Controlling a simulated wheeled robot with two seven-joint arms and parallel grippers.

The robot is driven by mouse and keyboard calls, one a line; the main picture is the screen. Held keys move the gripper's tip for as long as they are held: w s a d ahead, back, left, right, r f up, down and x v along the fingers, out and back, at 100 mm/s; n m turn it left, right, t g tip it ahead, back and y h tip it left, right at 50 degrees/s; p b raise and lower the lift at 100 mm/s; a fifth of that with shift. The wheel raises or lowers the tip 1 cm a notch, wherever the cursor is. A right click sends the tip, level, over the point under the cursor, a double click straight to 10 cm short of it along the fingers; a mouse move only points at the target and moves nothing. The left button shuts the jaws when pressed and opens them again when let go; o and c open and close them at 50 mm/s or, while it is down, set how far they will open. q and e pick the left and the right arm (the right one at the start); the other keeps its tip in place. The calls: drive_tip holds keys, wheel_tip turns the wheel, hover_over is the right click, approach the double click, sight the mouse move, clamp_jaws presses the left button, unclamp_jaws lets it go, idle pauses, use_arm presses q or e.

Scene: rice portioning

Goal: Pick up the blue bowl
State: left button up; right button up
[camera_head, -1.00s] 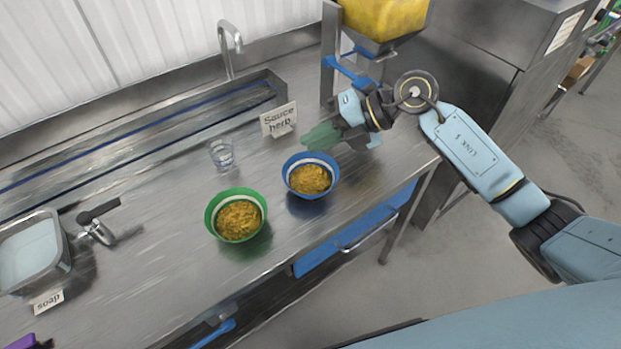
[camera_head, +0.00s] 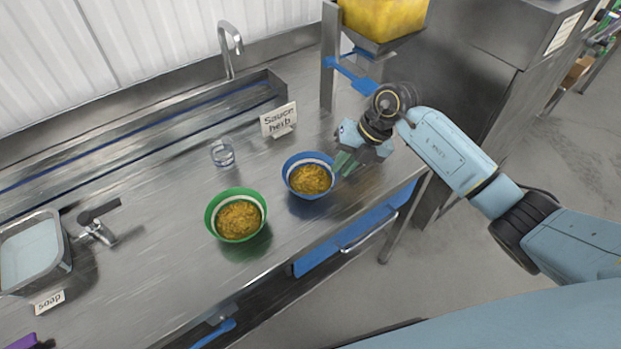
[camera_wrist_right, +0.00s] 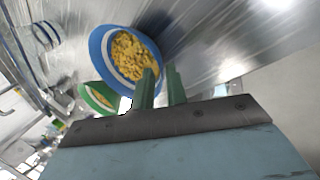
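The blue bowl (camera_head: 311,176) with yellow-brown food in it stands upright on the steel counter, right of the green bowl (camera_head: 237,215). My right gripper (camera_head: 345,163) is at the blue bowl's right rim, its green fingers pointing down. In the right wrist view the fingers (camera_wrist_right: 161,72) are apart with a narrow gap. There the left finger overlaps the near side of the blue bowl (camera_wrist_right: 104,52) and the right finger is outside it. Whether either finger touches the rim is not clear. My left gripper is not in view.
A glass (camera_head: 222,152) stands behind the green bowl, and a "Sauce herb" sign (camera_head: 279,120) is behind the blue bowl. A yellow-filled dispenser (camera_head: 383,22) with a blue handle is at the back right. The counter's front edge is close to both bowls.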

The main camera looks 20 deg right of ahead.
sight(333, 178)
drive_tip(key=x, duration=0.4)
drive_tip(key=shift+s+a+r, duration=0.1)
drive_tip(key=shift+s+a, duration=0.15)
drive_tip(key=shift+w+a+f, duration=0.1)
drive_tip(key=shift+a+f, duration=0.05)
drive_tip(key=shift+f, duration=0.3)
clamp_jaws()
wheel_tip(333, 178, up, 10)
drive_tip(key=shift+f, duration=0.5)
drive_tip(key=shift+f+b, duration=1.5)
drive_tip(key=shift+f, duration=0.55)
